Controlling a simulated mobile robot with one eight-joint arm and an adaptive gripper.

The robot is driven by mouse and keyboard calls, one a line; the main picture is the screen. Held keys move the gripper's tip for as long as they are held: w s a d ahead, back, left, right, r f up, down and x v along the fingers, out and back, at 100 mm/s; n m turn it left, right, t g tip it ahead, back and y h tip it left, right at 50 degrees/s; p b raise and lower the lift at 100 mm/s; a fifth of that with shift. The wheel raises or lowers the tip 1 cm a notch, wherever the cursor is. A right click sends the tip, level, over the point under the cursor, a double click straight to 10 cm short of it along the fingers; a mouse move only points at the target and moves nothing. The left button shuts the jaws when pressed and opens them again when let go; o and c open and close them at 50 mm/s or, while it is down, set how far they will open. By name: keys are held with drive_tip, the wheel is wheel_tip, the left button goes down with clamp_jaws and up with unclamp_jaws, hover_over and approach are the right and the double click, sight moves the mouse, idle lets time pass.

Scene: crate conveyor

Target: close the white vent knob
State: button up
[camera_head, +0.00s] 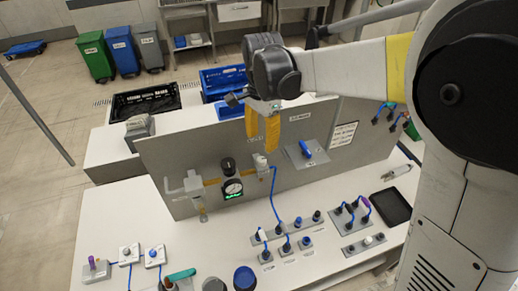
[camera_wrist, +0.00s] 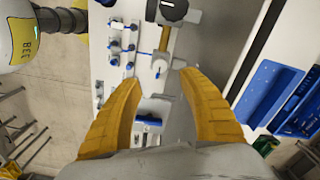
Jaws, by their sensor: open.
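A small white fitting (camera_head: 260,162), which looks like the vent knob, sits at the right end of a yellow pipe on the grey upright panel, with a blue hose hanging from it. In the wrist view a white fitting (camera_wrist: 157,65) shows just beyond and between the fingertips; its exact turn position cannot be told. My gripper (camera_head: 262,144) points down just above the fitting, with its yellow fingers apart and nothing between them. It also shows in the wrist view (camera_wrist: 159,80). I see no clear contact.
Left of the fitting are a black knob (camera_head: 228,164) and a dial gauge (camera_head: 232,189). A blue handle (camera_head: 305,149) is on the panel to the right. Connector blocks (camera_head: 287,243) stand on the white bench below. A black tray (camera_head: 391,206) lies at the right.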

sight(261, 159)
wheel_tip(261, 159, down, 9)
drive_tip(key=shift+r+b, duration=0.1)
drive_tip(key=shift+b, duration=0.2)
clamp_jaws()
